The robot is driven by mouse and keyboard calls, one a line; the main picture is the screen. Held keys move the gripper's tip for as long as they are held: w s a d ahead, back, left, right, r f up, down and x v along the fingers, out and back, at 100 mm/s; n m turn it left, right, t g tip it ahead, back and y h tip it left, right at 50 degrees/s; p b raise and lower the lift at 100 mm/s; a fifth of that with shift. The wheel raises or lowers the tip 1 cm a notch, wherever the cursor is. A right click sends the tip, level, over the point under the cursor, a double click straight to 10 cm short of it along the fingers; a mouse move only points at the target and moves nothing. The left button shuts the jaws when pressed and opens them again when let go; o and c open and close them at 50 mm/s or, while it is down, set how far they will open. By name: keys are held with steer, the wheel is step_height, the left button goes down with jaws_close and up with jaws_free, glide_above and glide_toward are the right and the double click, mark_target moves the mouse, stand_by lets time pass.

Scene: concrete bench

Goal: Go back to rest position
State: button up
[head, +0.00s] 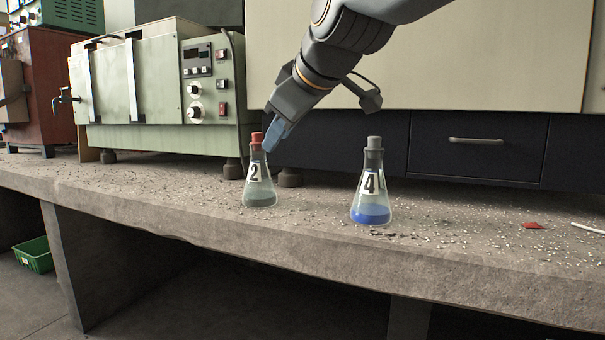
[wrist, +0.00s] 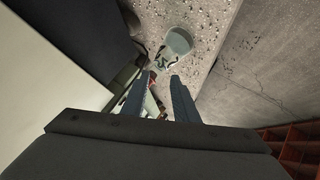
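A conical flask labelled 2 (head: 259,187) with a red stopper (head: 257,138) and a little grey content stands upright on the bench. A conical flask labelled 4 (head: 371,190) with a grey stopper and blue liquid stands to its right. My gripper (head: 274,137) reaches down from the upper right, its fingertips close beside the red stopper. In the wrist view my gripper (wrist: 160,77) has its two fingers apart, with flask 2 (wrist: 178,42) beyond the tips. Some red shows near the left fingertip; whether it touches is unclear.
The concrete bench (head: 190,212) is strewn with pale grit. A green control box (head: 160,90) stands behind at left, and a dark drawer (head: 475,148) behind at right. A red scrap (head: 531,225) lies at right. A green crate (head: 34,254) is below the bench.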

steer(key=s+a+f+m+g+h+p, duration=0.2)
steer(key=s+f+m+g, duration=0.3)
steer(key=s+f, duration=1.2)
steer(key=s+d+f+m+g+h+p, duration=0.1)
steer(key=s+d+f+g, duration=0.15)
steer(key=s+f, duration=0.35)
steer(key=s+d+f+m+g+h+p, duration=0.1)
steer(key=s+d+f+g, duration=0.15)
steer(key=s+f, duration=0.4)
steer(key=d+r+m+p, duration=0.2)
steer(key=d+r+p, duration=0.4)
steer(key=r+p, duration=0.4)
steer(key=d+r+m+h+p, duration=0.1)
steer(key=d+r+p, duration=0.6)
steer(key=p, duration=0.8)
steer(key=d+r+m+p, duration=0.3)
steer(key=d+r+p, duration=0.4)
steer(key=r+p, duration=0.6)
steer(key=shift+s+d+r, duration=0.2)
steer(key=shift+s+r, duration=0.15)
steer(key=shift+r, duration=0.2)
